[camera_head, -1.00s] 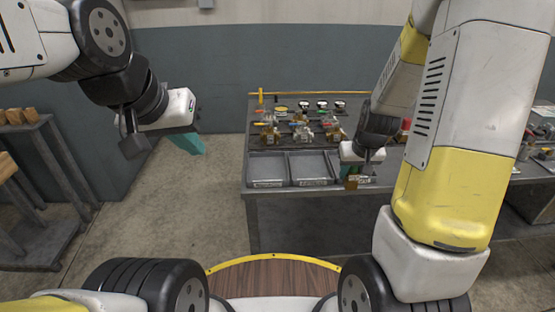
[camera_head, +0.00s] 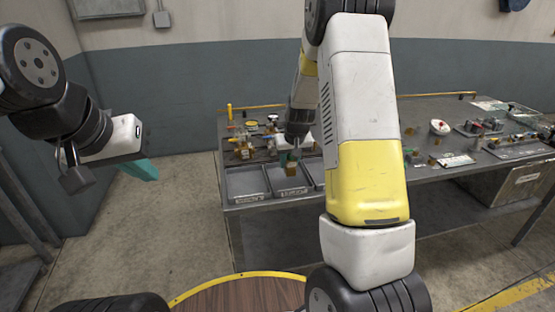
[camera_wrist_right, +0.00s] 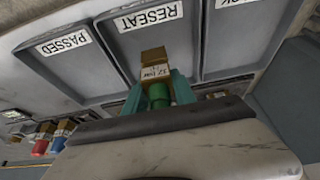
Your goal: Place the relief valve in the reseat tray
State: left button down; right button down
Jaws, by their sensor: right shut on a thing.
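The relief valve (camera_wrist_right: 155,72) is a brass block with a green cap and a white "12 bar" tag. My right gripper (camera_wrist_right: 158,90) is shut on it, with teal fingers on either side of the green cap. In the head view the valve (camera_head: 291,169) hangs upright over the middle grey tray. The reseat tray (camera_wrist_right: 200,48), labelled RESEAT, lies beneath the valve in the wrist view; I take it for that middle tray (camera_head: 275,180). Whether the valve touches the tray floor is unclear. My left gripper (camera_head: 140,169) is away from the bench, its opening unclear.
The PASSED tray (camera_wrist_right: 48,72) adjoins the reseat tray, and a third tray (camera_wrist_right: 238,40) is on its other side. Several valves with coloured caps (camera_head: 243,142) stand behind the trays. Fittings (camera_head: 490,125) occupy the bench's right part.

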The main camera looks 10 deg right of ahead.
aim_at(287, 167)
jog(key=shift+w+a, duration=0.25)
jog(key=shift+w, duration=0.75)
jog(key=shift+f, duration=1.8)
jog(key=shift+f, duration=0.1)
jog(key=c, duration=1)
grip_release()
jog(key=shift+s, duration=0.1)
